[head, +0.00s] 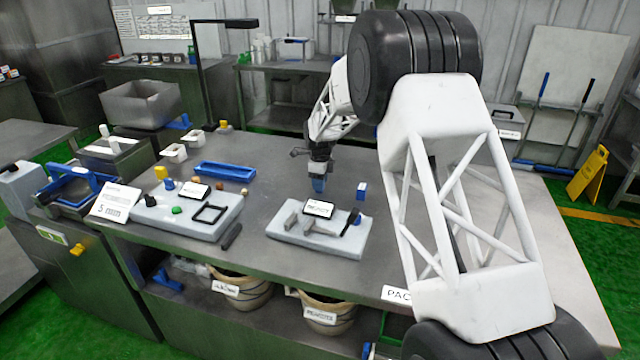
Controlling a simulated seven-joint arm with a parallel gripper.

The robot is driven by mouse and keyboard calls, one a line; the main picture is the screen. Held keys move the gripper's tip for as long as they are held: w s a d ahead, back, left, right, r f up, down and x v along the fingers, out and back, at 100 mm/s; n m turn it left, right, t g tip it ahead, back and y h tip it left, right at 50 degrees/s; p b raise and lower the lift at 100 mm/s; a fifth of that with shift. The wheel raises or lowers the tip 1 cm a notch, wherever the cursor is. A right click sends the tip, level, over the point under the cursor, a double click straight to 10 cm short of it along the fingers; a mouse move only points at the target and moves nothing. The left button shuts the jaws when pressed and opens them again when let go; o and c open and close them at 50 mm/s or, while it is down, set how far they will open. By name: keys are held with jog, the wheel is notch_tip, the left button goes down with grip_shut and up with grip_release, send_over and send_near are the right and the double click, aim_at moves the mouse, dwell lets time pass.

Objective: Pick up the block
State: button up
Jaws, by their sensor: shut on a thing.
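My gripper (319,176) points down over the middle of the metal table (270,165), just behind a pale grey board. A second small block, blue with a white part (361,190), stands to the right, apart from the gripper.
The pale grey board (345,242) holds a label and dark tools in front of the gripper. Another board (205,228) at left carries small coloured pieces and a black square frame. A blue tray (224,172) lies behind it. A thin black post (200,75) rises at the back.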

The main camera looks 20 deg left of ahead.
notch_tip(320, 180, up, 10)
jog(key=shift+f, duration=0.1)
dwell(0.4)
jog(key=shift+d, duration=0.1)
dwell(0.5)
jog(key=d+r+n, duration=0.2)
jog(key=d+n, duration=0.4)
jog(key=d, duration=1.2)
jog(key=s+d+r+n, duration=0.1)
jog(key=d+r+n, duration=0.2)
jog(key=d, duration=1.5)
jog(key=d+r+n, duration=0.3)
jog(key=d+n, duration=0.5)
jog(key=d, duration=0.9)
jog(key=shift+s+d+r+n, duration=0.15)
jog(key=shift+d+r+n, duration=0.1)
jog(key=shift+d+n, duration=0.15)
